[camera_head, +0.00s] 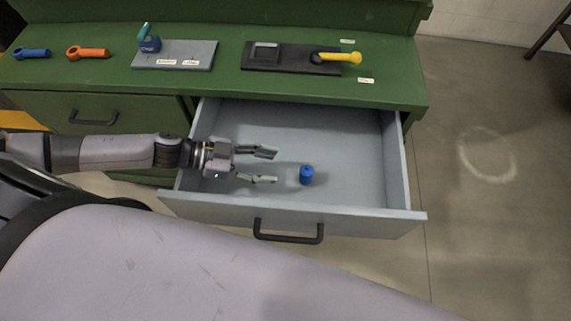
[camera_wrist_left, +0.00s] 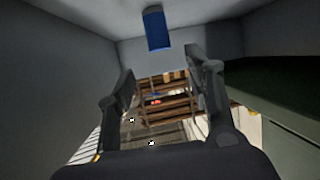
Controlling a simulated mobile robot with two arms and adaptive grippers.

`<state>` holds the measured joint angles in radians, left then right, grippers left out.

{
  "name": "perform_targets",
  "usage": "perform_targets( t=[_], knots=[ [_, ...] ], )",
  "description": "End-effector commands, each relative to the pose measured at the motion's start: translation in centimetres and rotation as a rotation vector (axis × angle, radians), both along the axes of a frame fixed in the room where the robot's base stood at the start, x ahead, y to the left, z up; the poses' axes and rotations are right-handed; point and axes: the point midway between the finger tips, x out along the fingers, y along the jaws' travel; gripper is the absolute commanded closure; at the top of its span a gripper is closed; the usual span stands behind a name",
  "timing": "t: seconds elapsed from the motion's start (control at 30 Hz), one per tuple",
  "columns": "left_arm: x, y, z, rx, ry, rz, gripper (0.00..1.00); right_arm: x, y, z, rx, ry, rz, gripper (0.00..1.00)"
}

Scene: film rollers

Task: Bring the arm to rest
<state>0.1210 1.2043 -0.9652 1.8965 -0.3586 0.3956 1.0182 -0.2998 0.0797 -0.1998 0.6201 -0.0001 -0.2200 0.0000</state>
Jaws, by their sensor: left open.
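My left gripper (camera_head: 266,166) is open and empty, in or just over the open grey drawer (camera_head: 350,130), coming in from the left. A blue cylinder (camera_head: 306,175) stands in the drawer a little to the right of the fingertips, apart from them. In the left wrist view the two fingers (camera_wrist_left: 158,75) are spread, and the blue cylinder (camera_wrist_left: 157,30) shows beyond them near the top. My right gripper is in neither view.
The green workbench (camera_head: 225,90) bears a blue wrench-like part (camera_head: 31,53), an orange one (camera_head: 88,53), a grey board (camera_head: 190,62) with a blue-teal part, and a black board (camera_head: 283,65) with a yellow-handled part (camera_head: 340,57). The drawer front has a black handle (camera_head: 288,238).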

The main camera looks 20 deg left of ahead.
Motion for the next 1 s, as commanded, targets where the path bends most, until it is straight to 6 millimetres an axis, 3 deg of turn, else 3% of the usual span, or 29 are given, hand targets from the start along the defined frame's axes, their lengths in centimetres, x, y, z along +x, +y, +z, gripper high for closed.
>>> perform_targets(
  t=[0.2,0.73,0.87,1.0],
  knots=[
    [-0.6,1.3,0.6,-0.001,0.000,-0.002,0.53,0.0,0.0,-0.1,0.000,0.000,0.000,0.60],
    [-0.6,1.3,0.8,-0.001,-0.001,-0.001,0.53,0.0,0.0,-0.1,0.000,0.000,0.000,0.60],
    [-0.6,1.3,2.0,-0.001,-0.001,-0.001,0.53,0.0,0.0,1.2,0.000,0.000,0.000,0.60],
    [-0.6,1.3,4.6,-0.001,-0.001,-0.001,0.53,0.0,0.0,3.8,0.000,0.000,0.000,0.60]
  ],
)
